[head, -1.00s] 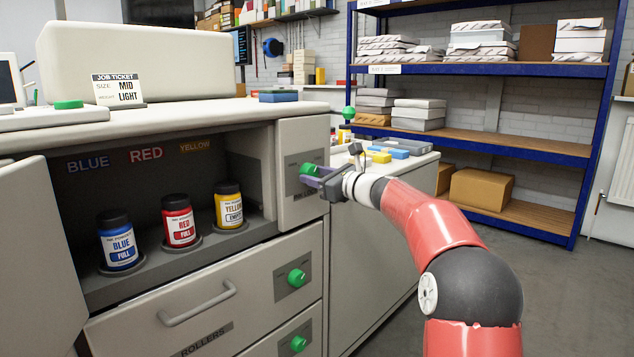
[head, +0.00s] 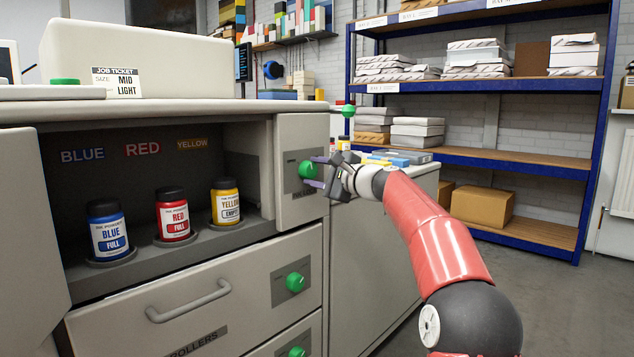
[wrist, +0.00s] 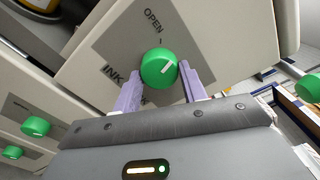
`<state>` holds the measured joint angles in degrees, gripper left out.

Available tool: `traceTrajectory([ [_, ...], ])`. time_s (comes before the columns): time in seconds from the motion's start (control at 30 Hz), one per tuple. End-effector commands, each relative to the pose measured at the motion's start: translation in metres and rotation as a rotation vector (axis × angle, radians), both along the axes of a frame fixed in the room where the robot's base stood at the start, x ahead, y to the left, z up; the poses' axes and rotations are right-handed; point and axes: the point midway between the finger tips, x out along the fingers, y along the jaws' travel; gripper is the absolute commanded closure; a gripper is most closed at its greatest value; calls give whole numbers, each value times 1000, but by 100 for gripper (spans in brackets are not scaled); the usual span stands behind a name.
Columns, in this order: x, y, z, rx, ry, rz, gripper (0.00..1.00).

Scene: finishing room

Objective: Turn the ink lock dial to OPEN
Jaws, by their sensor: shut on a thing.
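The ink lock dial (head: 305,170) is a round green knob on a grey plate, on the panel right of the open ink compartment. My gripper (head: 317,172) is shut on the dial, one purple finger above and one below in the head view. In the wrist view my gripper (wrist: 160,78) has a finger on either side of the dial.
Blue (head: 107,232), red (head: 173,215) and yellow (head: 225,202) ink bottles stand in the open compartment. Similar green dials sit on the drawers (head: 295,282) below. A blue shelf rack (head: 500,84) stands behind my arm. Grey floor is clear at the right.

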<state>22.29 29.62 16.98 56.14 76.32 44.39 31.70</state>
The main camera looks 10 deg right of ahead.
Motion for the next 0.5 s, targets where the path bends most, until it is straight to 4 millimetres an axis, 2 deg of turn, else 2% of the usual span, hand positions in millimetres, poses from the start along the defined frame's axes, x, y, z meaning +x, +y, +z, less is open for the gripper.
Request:
traceTrajectory([
  [0.03, 0, 0, -4, -38, -27, 1, 81],
  [0.5, 0, 0, -2, -356, -257, 3, 81],
])
